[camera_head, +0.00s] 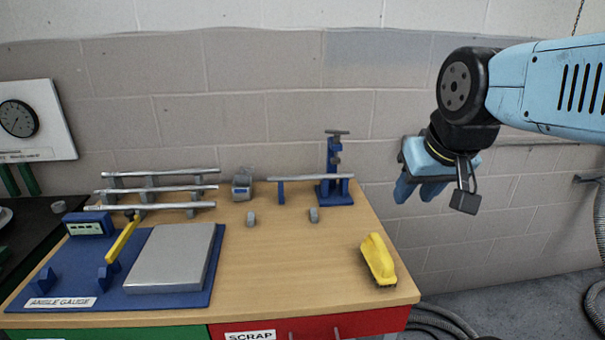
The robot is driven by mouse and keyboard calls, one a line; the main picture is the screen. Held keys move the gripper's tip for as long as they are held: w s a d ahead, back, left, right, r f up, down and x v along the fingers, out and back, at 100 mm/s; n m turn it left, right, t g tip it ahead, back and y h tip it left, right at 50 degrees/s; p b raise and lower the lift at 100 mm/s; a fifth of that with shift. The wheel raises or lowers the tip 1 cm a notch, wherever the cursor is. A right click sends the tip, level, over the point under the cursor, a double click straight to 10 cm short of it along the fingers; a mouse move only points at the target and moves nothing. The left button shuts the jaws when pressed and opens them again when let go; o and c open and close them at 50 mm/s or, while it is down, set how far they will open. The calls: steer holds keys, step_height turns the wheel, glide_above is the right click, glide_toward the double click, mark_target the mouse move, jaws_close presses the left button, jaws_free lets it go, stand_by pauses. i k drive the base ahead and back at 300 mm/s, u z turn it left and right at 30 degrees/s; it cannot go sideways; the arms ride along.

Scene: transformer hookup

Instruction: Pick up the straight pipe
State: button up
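Several straight grey pipes are in view. Three lie one behind another across a grey rack (148,190) at the back left of the bench: the front pipe (165,206), the middle pipe (170,188) and the back pipe (170,173). Another straight pipe (300,177) lies level between a small blue support and a blue clamp stand (335,192) at the back middle. My gripper (418,192) hangs in the air off the bench's right side, with its blue fingers apart and nothing between them. It touches no pipe.
A yellow brush (378,260) stands near the bench's right edge. The blue angle gauge board (75,285), with a grey plate (172,258), fills the left. Small grey fittings (314,215) sit mid-bench. The front middle wood is clear. A brick wall is behind.

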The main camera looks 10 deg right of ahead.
mark_target(313, 176)
steer(key=z, duration=0.05)
steer(key=k, duration=1.15)
steer(key=u, duration=0.6)
steer(key=i, duration=1.55)
steer(key=z, duration=0.55)
